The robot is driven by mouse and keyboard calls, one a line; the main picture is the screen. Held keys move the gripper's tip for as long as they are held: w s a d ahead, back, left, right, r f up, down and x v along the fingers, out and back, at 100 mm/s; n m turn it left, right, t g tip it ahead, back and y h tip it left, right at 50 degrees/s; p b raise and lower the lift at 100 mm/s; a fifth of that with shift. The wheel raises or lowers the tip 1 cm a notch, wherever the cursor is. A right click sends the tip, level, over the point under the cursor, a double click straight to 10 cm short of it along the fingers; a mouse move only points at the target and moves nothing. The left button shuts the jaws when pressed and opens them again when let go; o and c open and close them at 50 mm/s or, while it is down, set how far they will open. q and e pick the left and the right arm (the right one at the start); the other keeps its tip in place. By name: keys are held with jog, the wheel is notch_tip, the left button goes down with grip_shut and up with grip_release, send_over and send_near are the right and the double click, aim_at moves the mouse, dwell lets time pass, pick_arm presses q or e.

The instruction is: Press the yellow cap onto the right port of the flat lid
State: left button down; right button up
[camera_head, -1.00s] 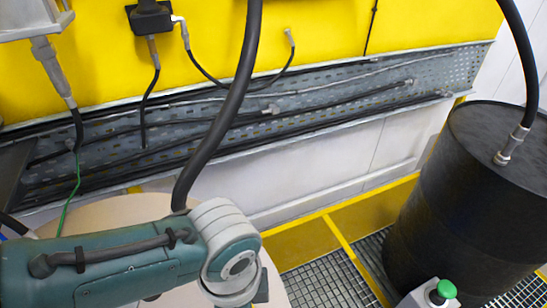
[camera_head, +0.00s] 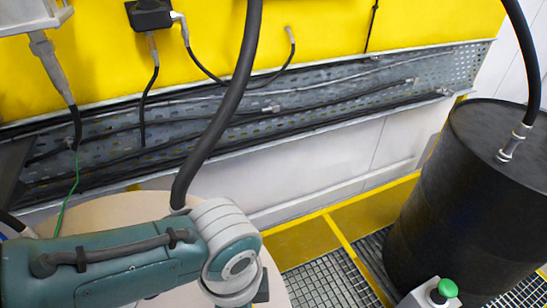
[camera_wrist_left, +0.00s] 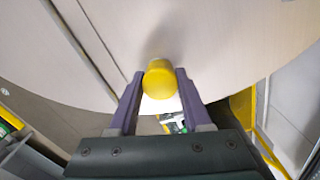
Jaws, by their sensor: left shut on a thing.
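The yellow cap (camera_wrist_left: 160,82) is between the two purple fingers of my left gripper (camera_wrist_left: 160,74) in the left wrist view. The fingers are shut on its sides. Behind the cap is a pale beige, round-edged flat surface that appears to be the flat lid (camera_wrist_left: 230,40), with a soft shadow just above the cap. I cannot tell whether the cap touches it. The same beige surface shows in the head view (camera_head: 130,209), largely covered by my left arm. The gripper and cap are hidden there. No port can be made out. My right gripper is not in view.
A thick black hose (camera_head: 219,120) comes down behind my left wrist. A black drum (camera_head: 460,200) with a hose fitting stands at the right, near a green button (camera_head: 447,289). A cable tray (camera_head: 330,92) runs along the wall. Floor grating (camera_head: 330,284) lies between.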

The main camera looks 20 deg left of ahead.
pick_arm(q)
jog(key=shift+c, duration=1.3)
grip_release()
notch_tip(320, 180, up, 4)
jog(key=p, duration=0.4)
